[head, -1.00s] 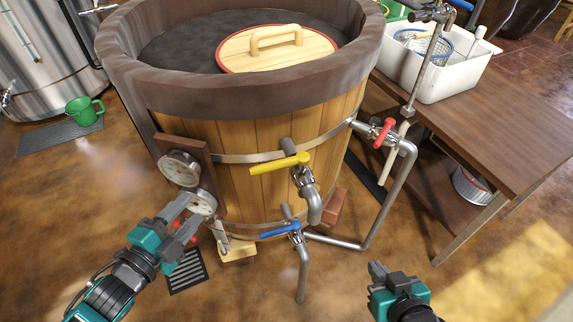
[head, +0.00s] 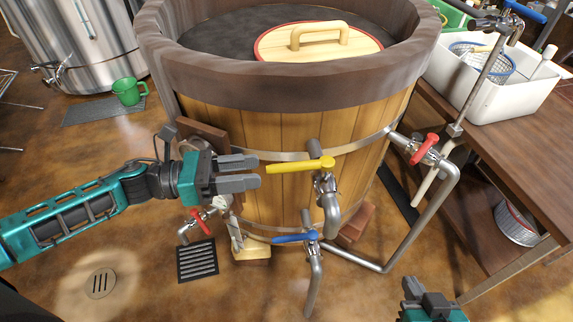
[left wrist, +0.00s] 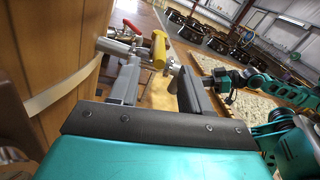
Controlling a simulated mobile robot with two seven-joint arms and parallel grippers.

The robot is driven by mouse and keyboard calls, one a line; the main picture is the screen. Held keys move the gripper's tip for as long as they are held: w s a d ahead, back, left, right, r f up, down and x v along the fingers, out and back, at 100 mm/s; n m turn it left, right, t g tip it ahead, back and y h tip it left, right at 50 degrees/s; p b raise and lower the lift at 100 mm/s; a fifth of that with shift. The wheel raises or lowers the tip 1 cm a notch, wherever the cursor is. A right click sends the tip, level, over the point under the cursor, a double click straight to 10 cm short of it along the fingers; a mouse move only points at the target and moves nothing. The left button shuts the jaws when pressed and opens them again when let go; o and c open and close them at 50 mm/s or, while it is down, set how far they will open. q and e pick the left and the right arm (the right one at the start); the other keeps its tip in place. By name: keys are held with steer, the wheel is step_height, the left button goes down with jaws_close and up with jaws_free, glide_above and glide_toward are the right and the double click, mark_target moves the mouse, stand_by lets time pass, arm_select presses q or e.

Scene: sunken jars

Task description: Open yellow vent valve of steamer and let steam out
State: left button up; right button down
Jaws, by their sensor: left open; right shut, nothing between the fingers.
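The yellow valve handle (head: 300,165) is on a metal valve on the front of the wooden steamer (head: 270,125), and it points left. My left gripper (head: 258,172) is open, with its fingertips just left of the handle's free end. In the left wrist view the yellow handle (left wrist: 158,50) shows just beyond and between the open fingers (left wrist: 152,82); I cannot tell whether they touch it. My right gripper (head: 425,300) is shut and empty at the lower right, far from the valve.
A blue-handled valve (head: 295,238) sits below the yellow one. Red-handled valves are at the right (head: 425,148) and lower left (head: 195,222). A round wooden lid (head: 318,42) rests on top. A table with a white bin (head: 510,85) stands at the right.

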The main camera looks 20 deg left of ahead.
mark_target(285, 164)
arm_select(q)
steer(key=x, duration=0.7)
steer(key=shift+w+d, duration=0.2)
steer(key=shift+d, duration=0.1)
jaws_close()
stand_by(0.4)
